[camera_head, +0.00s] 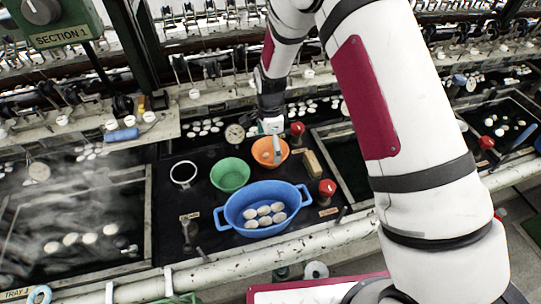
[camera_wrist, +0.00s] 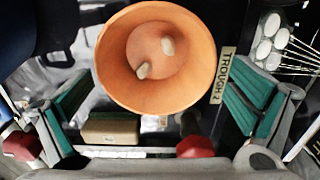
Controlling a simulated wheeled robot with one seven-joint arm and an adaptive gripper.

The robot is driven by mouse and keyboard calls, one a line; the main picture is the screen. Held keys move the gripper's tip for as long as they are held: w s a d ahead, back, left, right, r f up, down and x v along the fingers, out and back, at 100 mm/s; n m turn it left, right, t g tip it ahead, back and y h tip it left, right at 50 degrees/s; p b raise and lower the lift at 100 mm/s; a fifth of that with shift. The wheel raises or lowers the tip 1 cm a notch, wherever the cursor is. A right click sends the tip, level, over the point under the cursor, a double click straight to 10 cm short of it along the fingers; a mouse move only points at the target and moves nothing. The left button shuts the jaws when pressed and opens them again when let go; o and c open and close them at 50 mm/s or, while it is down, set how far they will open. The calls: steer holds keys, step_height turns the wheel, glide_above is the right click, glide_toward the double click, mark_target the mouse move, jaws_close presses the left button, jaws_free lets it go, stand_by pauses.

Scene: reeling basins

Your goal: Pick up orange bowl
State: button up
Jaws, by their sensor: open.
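The orange bowl (camera_head: 268,157) stands upright on the dark worktop, just behind the right end of the blue basin. In the wrist view the orange bowl (camera_wrist: 118,75) fills the top middle, with two small pale pieces inside. My gripper (camera_head: 275,146) is directly over the bowl, and a finger overlaps the bowl's opening in the head view. In the wrist view my gripper (camera_wrist: 157,100) is open, its teal finger pads wide apart on either side of the bowl's near part. Nothing is between the pads that they touch. Contact with the rim cannot be told.
A blue basin (camera_head: 232,218) with several white cocoons sits in front. A green bowl (camera_head: 230,174) is at the left. A tan block (camera_head: 312,164) and red knobs (camera_head: 327,188) stand close at the right. A "TROUGH 2" label (camera_wrist: 222,75) lies beside the bowl.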

mark_target(270, 159)
steer(key=shift+s+f+p, duration=0.2)
steer(key=shift+f+p, duration=0.15)
steer(key=shift+f, duration=1.7)
steer(key=c, duration=1.2)
steer(key=shift+o, duration=0.2)
steer(key=shift+r, duration=0.1)
